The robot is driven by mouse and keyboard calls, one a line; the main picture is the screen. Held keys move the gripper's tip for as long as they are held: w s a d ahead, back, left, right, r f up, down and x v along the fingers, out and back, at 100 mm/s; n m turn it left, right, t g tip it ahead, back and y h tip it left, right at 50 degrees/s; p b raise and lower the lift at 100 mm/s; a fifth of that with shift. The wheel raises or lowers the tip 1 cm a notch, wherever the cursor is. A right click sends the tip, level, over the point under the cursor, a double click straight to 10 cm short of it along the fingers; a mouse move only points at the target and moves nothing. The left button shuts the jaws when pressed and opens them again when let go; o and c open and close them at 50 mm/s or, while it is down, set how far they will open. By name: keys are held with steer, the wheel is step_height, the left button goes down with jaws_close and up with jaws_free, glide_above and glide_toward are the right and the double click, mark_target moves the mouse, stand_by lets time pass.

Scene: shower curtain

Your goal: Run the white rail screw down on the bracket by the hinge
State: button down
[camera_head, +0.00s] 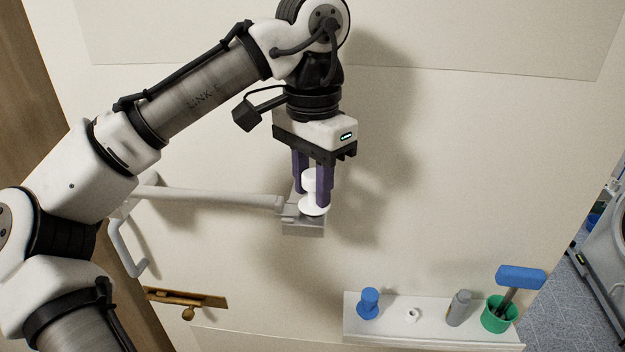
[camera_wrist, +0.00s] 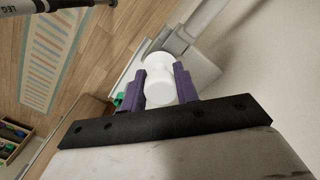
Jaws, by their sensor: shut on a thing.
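The white rail screw (camera_head: 313,201) is a spool-shaped knob with a wide lower flange. It stands upright over the grey bracket (camera_head: 303,229) at the end of the rail. My gripper (camera_head: 313,190) points down and its purple fingers are shut on the screw. In the wrist view the white screw (camera_wrist: 160,84) sits between the two purple fingers (camera_wrist: 160,90), with the grey bracket (camera_wrist: 203,68) behind it. The screw's lower end is hidden, so I cannot tell how far it sits in the bracket.
The light rail (camera_head: 210,197) runs left from the bracket along the wall. A white shelf (camera_head: 430,335) at lower right holds a blue spool-shaped piece (camera_head: 369,303), a small white ring (camera_head: 412,315), a grey bottle (camera_head: 459,308) and a green cup (camera_head: 497,315) with a blue-handled tool.

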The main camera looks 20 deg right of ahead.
steer(key=m, duration=0.4)
steer(key=shift+w+r+m, duration=0.15)
steer(key=shift+r+m, duration=0.1)
steer(key=shift+m, duration=0.05)
steer(key=c, duration=1)
jaws_free()
steer(key=shift+o, duration=0.2)
steer(key=shift+f, duration=0.15)
steer(key=n, duration=0.4)
steer(key=shift+s, duration=0.2)
steer(key=shift+n, duration=1.2)
